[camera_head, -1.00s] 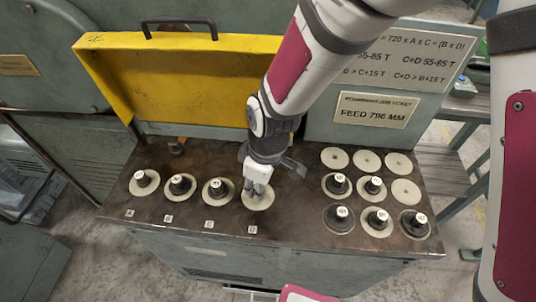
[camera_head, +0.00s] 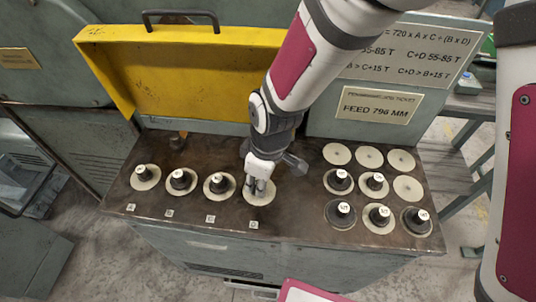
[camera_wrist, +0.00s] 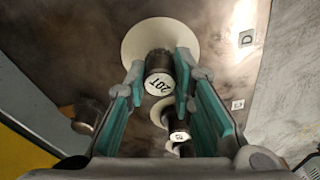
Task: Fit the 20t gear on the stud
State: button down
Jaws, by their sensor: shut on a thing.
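The 20t gear (camera_wrist: 159,86), a small dark cylinder with a white top marked 20T, sits between my gripper's teal fingers in the wrist view. My gripper (camera_wrist: 160,64) is shut on it. A pale round disc (camera_wrist: 142,38) lies below the gear, beside the D label (camera_wrist: 246,38). In the head view my gripper (camera_head: 259,188) points down over this disc (camera_head: 269,194) at the right end of the front row. The stud is hidden under the gear and fingers. I cannot tell whether the gear is seated on it.
Positions A (camera_head: 144,177), B (camera_head: 181,181) and C (camera_head: 218,185) hold dark pieces on pale discs to the left. Several bare discs and gears stand on the right of the bench. A yellow lid (camera_head: 190,75) stands open behind.

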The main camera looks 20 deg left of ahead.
jog(key=shift+f, duration=0.35)
dwell(0.3)
jog(key=c, duration=1.3)
grip_release()
notch_tip(320, 180, up, 25)
jog(key=d+p, duration=0.1)
jog(key=p, duration=0.6)
jog(key=shift+d+p, duration=0.35)
jog(key=shift+p, duration=0.05)
